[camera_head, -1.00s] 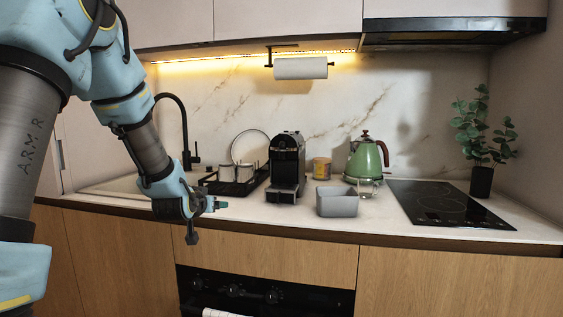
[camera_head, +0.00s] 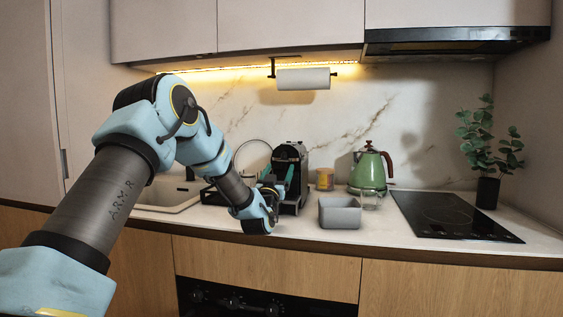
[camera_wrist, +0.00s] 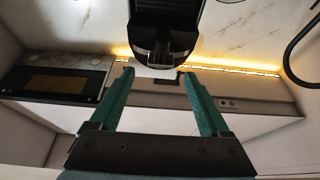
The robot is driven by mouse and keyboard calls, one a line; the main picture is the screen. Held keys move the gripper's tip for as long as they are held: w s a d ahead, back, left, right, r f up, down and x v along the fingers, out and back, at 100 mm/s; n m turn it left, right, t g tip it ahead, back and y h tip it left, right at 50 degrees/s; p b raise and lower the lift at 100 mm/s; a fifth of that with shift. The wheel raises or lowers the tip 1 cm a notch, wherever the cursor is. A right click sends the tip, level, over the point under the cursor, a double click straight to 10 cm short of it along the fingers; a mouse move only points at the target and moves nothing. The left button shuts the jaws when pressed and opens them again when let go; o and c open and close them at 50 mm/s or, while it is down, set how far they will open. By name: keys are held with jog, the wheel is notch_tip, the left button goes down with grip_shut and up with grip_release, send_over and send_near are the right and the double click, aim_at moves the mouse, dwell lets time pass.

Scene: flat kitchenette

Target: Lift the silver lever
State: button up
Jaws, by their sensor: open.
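The black coffee machine (camera_head: 291,152) stands on the counter in the head view, partly hidden behind my gripper. In the wrist view, which looks upside down, the coffee machine (camera_wrist: 166,20) fills the top centre. Its silver lever (camera_wrist: 154,55) shows as a bright curved loop on the machine. My gripper (camera_wrist: 158,74) is open and empty, its two green fingers apart and pointing at the machine, with the lever between their lines. In the head view my gripper (camera_head: 279,172) is in front of the machine's body. I cannot tell whether it touches the lever.
The cooktop (camera_head: 447,215) and a plant (camera_head: 488,150) are further right. The sink (camera_head: 165,200) is at left.

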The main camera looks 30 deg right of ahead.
aim_at(282, 161)
jog(key=shift+p+x, duration=0.4)
jog(key=shift+x, duration=1.45)
jog(key=shift+c, duration=0.3)
grip_shut()
